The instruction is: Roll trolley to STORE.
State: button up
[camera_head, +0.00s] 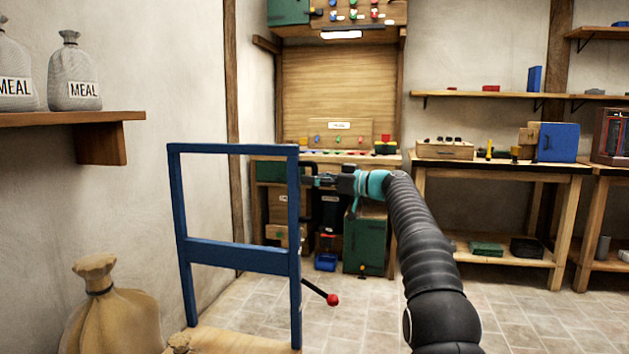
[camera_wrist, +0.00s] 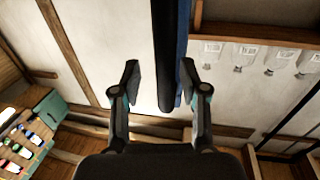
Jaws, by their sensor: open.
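The trolley's blue frame (camera_head: 238,249) stands upright at left centre in the head view, above a pale wooden deck (camera_head: 245,341). A red-knobbed lever (camera_head: 332,299) sticks out low beside its right post. My gripper (camera_head: 311,181) is at the upper part of that post, partly hidden by it. In the wrist view my gripper (camera_wrist: 160,83) is open. A black bar (camera_wrist: 166,60) runs between its fingers, with a blue post (camera_wrist: 183,35) close beside it, near the right finger. I cannot tell whether either finger touches. No STORE marking is readable.
A tan sack (camera_head: 112,318) stands at lower left. A wall shelf (camera_head: 60,119) holds MEAL sacks (camera_head: 75,75). A workbench (camera_head: 500,170) and a green cabinet (camera_head: 365,242) stand along the back. Tiled floor (camera_head: 530,315) is clear at lower right.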

jog(key=v, duration=1.2)
dwell(0.3)
